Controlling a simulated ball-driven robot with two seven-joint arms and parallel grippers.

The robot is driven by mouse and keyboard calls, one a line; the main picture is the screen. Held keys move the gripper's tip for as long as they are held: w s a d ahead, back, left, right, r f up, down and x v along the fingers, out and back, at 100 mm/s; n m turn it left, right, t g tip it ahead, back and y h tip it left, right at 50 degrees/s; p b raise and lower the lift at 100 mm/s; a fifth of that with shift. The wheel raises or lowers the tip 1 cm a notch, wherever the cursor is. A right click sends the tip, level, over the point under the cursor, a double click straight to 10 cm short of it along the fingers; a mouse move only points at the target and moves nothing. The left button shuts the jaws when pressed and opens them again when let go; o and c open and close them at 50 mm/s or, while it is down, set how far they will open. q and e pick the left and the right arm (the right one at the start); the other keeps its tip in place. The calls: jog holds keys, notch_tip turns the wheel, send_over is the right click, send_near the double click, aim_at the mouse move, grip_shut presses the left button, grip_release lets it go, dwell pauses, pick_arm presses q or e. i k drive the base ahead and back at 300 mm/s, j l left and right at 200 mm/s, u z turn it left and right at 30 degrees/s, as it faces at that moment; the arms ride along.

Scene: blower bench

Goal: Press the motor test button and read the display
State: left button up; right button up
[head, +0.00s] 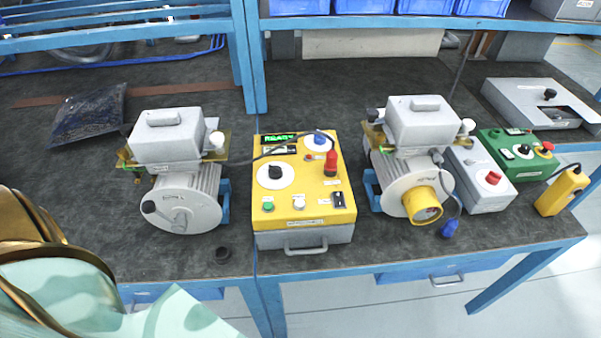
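A yellow test box (290,228) stands mid-bench with its sloped top facing me. At its back left is a small dark display (279,139) with green lit text that looks like "READY". Its top carries a green button (268,207), a white button (299,203), a black rotary knob (275,172) on a white dial, a red knob (331,163), a blue knob (319,138) and a black switch (338,199). The labels are too small to read, so I cannot tell which is the motor test button. Neither gripper is in view.
Grey motor units stand left (180,200) and right (404,165) of the box. Right are a grey box (483,187), green box (518,153) and yellow pendant (562,192).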

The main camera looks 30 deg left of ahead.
aim_at(268, 205)
jog(key=j+u, duration=0.1)
jog(key=u, duration=1.15)
